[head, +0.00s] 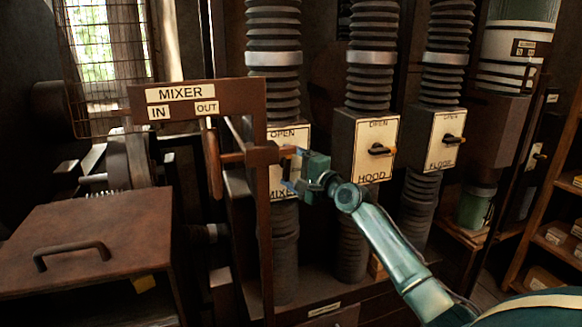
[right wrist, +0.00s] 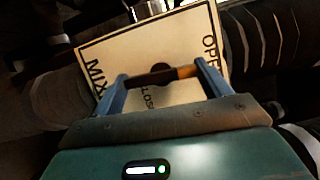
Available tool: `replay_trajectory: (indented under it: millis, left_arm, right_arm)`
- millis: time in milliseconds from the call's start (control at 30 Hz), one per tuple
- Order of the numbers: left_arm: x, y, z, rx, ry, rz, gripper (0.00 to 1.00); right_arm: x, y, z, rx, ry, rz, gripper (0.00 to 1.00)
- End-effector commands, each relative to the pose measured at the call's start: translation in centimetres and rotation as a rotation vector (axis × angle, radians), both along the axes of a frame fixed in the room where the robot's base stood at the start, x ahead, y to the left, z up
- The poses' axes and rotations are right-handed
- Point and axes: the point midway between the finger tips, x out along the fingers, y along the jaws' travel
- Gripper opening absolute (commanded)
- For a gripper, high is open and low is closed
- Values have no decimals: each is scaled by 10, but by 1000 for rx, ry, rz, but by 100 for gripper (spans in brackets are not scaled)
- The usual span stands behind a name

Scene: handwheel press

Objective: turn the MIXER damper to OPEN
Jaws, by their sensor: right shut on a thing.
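The MIXER damper plate (head: 276,188) is cream with a black border, OPEN at its top and MIXER at its bottom. My right gripper (head: 292,168) is at its front and hides part of the plate and lever. In the right wrist view, the plate (right wrist: 120,55) appears turned, with OPEN to the right and a partly hidden CLOSE below the lever. The damper lever (right wrist: 187,71) has a dark hub and a tan end, which points toward OPEN. My right gripper's blue fingers (right wrist: 162,88) are shut on the lever, one at each end. My left gripper is not in view.
A rusty MIXER IN/OUT frame (head: 262,210) with a wooden handle (head: 213,165) stands close left of the plate. The HOOD damper (head: 362,160) and FLOOR damper (head: 440,150) are to the right. A brown box lid (head: 90,240) fills the lower left.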

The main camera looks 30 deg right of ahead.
Motion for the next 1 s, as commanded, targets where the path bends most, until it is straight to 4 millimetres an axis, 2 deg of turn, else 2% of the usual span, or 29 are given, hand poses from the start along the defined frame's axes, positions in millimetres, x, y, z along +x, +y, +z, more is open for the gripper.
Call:
replay_trajectory:
  millis: [300, 767, 800, 1000]
  left_arm:
    - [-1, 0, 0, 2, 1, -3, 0]
    - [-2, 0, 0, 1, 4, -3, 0]
    - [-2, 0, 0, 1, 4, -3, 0]
    - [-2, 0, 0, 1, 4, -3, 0]
  right_arm:
    - [0, 1, 0, -91, 23, 2, 54]
    - [0, 1, 0, -106, 27, 2, 54]
    - [0, 1, 0, -106, 27, 2, 78]
    - [0, 1, 0, -102, 25, 1, 94]
